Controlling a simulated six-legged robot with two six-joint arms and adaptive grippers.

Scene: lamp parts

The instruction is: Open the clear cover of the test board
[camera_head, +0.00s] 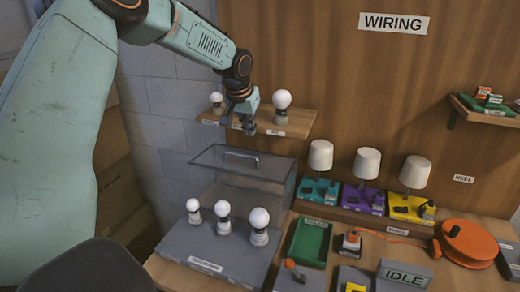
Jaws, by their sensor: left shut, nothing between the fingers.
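The test board (215,264) is a grey base with a front label. Several white bulbs (223,210) stand on it in a row. Its clear cover (262,183) is a see-through box with a dark rim and a metal handle (241,157) on top. My right gripper is not in view.
A wall shelf (298,124) with bulbs lies close behind my left gripper. To the right stand several lamps (367,165) on coloured bases, a green tray (309,244), an orange cable reel (467,241) and an IDLE sign (404,274).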

